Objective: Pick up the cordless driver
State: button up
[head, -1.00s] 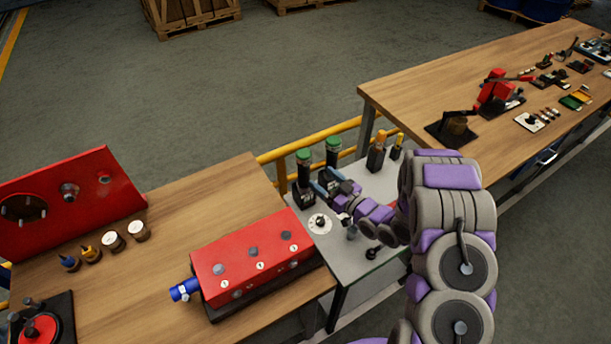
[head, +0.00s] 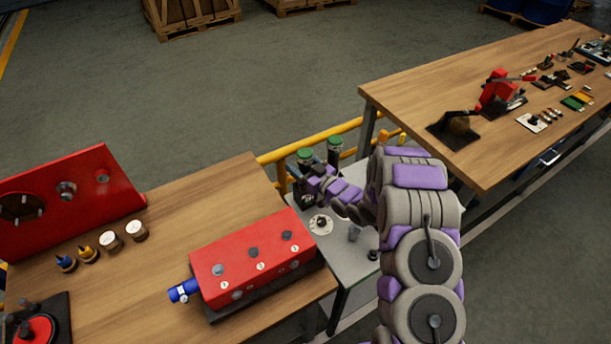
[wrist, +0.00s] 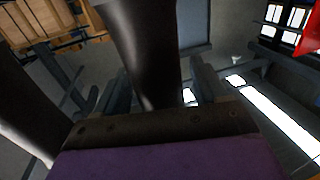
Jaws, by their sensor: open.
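Two dark upright tools with green tops stand on the small grey table. I take them to be cordless drivers: a left one (head: 305,154) and a right one (head: 334,146). My gripper (head: 306,170) is at the left one, with its open fingers around or beside the body, which it partly hides. In the wrist view a dark, smooth cylindrical body (wrist: 145,45) stands between the spread fingers of my gripper (wrist: 155,90). Contact cannot be told. Another dark body (wrist: 20,110) shows at the left edge there.
A red box with knobs (head: 255,262) sits on the wooden bench at left. A white dial (head: 320,224) and a small dark knob (head: 354,233) are on the grey table near my arm. A yellow rail (head: 325,135) runs behind. A second wooden bench (head: 480,150) stands at right.

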jog(key=shift+a, duration=0.2)
jog(key=shift+c, duration=0.6)
jog(key=shift+d, duration=0.2)
jog(key=c, duration=0.5)
grip_shut()
